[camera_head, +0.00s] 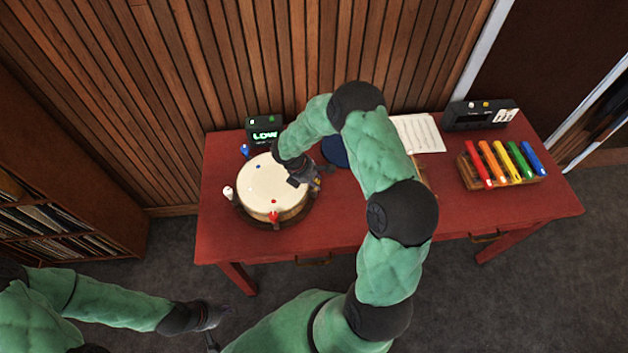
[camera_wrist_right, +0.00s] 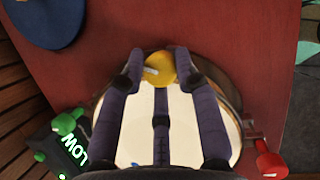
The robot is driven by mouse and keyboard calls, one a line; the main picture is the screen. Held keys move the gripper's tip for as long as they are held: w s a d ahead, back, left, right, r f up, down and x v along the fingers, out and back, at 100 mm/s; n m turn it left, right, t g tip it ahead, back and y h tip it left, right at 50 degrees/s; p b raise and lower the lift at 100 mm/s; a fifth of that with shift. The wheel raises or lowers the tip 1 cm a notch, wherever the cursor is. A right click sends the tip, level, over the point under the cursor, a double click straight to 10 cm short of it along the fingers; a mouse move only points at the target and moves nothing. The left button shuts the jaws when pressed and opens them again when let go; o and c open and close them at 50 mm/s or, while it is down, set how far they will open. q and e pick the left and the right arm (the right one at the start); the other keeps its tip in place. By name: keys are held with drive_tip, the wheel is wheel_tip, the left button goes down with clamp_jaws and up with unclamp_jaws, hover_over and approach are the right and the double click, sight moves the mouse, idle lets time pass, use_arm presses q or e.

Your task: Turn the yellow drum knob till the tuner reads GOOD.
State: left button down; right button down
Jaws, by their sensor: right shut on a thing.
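The drum (camera_head: 270,186) has a cream head and stands on the left part of the red table. My right gripper (camera_head: 314,183) is at the drum's right rim. In the right wrist view, my right gripper (camera_wrist_right: 160,66) has its fingers on either side of the yellow knob (camera_wrist_right: 159,69), shut on it; a pale mark shows on the knob. In the head view the gripper mostly hides this knob. The tuner (camera_head: 264,133) behind the drum reads LOW in green; it also shows in the right wrist view (camera_wrist_right: 67,153). My left gripper (camera_head: 212,328) is open and empty, low left, off the table.
Other drum knobs are blue (camera_head: 244,151), white (camera_head: 228,192) and red (camera_head: 273,217). A green knob (camera_wrist_right: 66,122) shows in the wrist view. A colored xylophone (camera_head: 503,168), a paper sheet (camera_head: 418,134) and a dark box (camera_head: 480,115) occupy the right half of the table (camera_head: 345,225).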

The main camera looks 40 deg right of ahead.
drive_tip(key=shift+d, duration=0.1)
drive_tip(key=m+g+b, duration=0.1)
drive_tip(key=m, duration=0.1)
drive_tip(key=shift+m, duration=0.3)
drive_tip(key=shift+d+m+g+y+b, duration=0.1)
drive_tip(key=shift+m+g+y+b, duration=0.5)
drive_tip(key=shift+m, duration=0.9)
drive_tip(key=c, duration=0.9)
unclamp_jaws()
drive_tip(key=shift+c, duration=0.2)
drive_tip(key=v, duration=1.2)
drive_tip(key=shift+b, duration=0.3)
